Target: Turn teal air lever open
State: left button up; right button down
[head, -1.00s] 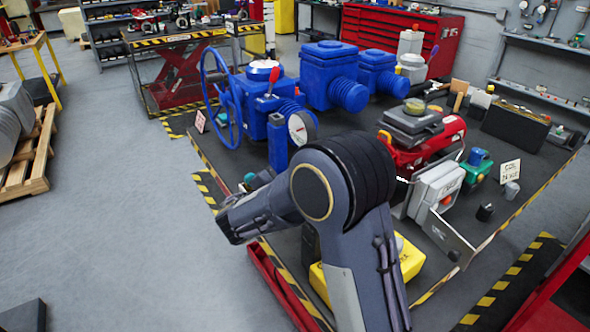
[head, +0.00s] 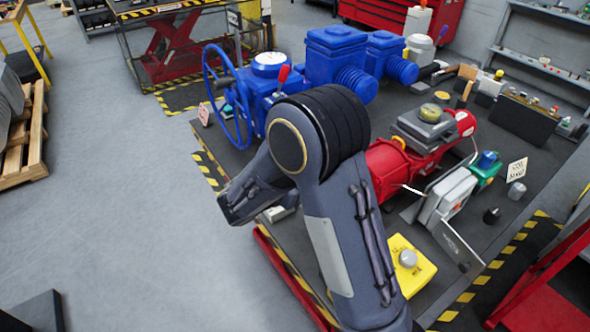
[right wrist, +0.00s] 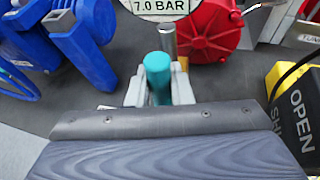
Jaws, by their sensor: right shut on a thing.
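In the right wrist view the teal air lever (right wrist: 157,76) stands near upright between the two pale fingers of my right gripper (right wrist: 158,92). The gripper is shut on it. The lever's lower part is hidden by the gripper body. A metal post rises just behind and to the right of the lever. A round gauge face marked "7.0 BAR" (right wrist: 160,6) is cut off at the top edge. In the head view my own arm covers the middle, and I cannot make out the lever or the fingers there. My left gripper is not in view.
A yellow-and-black box lettered "OPEN" and "SHUT" (right wrist: 297,105) stands close on the right. Blue valve parts (right wrist: 60,30) lie left, a red housing (right wrist: 212,30) behind. In the head view the blue actuator (head: 335,55) and red unit (head: 385,165) crowd the dark bench.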

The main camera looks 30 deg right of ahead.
dwell(0.4)
jog(key=c, duration=1.3)
grip_release()
jog(key=shift+w, duration=0.1)
jog(key=b+v, duration=0.1)
jog(key=v, duration=0.7)
jog(key=shift+f, duration=0.2)
